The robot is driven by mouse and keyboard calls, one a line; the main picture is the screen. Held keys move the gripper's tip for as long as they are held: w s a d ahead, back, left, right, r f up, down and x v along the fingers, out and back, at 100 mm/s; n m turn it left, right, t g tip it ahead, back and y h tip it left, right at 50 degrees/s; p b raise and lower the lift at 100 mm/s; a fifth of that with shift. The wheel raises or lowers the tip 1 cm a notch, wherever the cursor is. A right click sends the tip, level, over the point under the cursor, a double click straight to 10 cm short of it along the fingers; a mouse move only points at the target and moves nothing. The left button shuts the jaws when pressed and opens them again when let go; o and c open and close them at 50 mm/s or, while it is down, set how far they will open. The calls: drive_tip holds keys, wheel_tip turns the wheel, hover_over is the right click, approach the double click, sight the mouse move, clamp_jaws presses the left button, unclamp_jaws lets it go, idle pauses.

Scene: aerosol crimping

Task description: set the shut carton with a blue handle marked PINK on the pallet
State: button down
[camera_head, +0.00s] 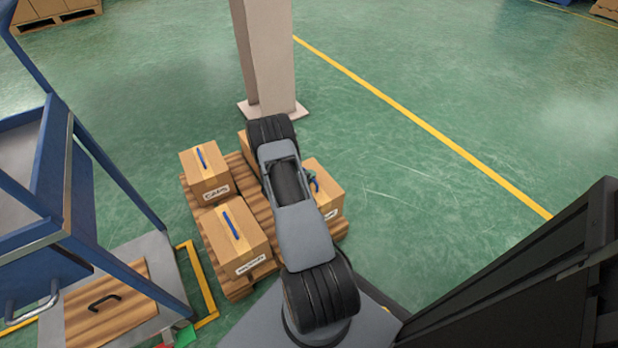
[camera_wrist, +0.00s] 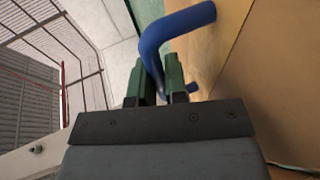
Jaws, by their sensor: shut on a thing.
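A tan carton (camera_head: 329,192) with a blue handle is at the right side of the wooden pallet (camera_head: 237,288), partly behind my arm. Its front label is half hidden, so I cannot read it. I cannot tell whether it rests on the boards or hangs just above them. In the wrist view the blue handle (camera_wrist: 178,30) passes between my green fingers, beside the tan carton wall (camera_wrist: 250,70). My gripper (camera_wrist: 160,88) is shut on this handle. In the head view only a bit of my gripper (camera_head: 313,184) shows at the carton's top.
The pallet also bears a carton marked CAPS (camera_head: 205,172), a front carton with a blue handle (camera_head: 237,238) and one mostly hidden behind my arm (camera_head: 245,146). A pillar (camera_head: 268,60) stands behind. A blue-framed cart (camera_head: 60,190) is at left. Floor on the right is clear.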

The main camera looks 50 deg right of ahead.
drive_tip(key=shift+w+d+f+b, duration=0.1)
drive_tip(key=shift+f+b, duration=0.15)
drive_tip(key=shift+f, duration=0.3)
drive_tip(key=shift+s+d+f+b, duration=0.15)
drive_tip(key=shift+f+b, duration=0.1)
drive_tip(key=shift+f, duration=0.3)
drive_tip(key=shift+w+d+f+b, duration=0.15)
drive_tip(key=shift+f+b, duration=0.1)
drive_tip(key=shift+f, duration=0.3)
drive_tip(key=shift+a+f, duration=0.1)
drive_tip(key=shift+f, duration=0.05)
drive_tip(key=c, duration=1.1)
unclamp_jaws()
drive_tip(key=shift+f, duration=0.1)
drive_tip(key=shift+c, duration=0.2)
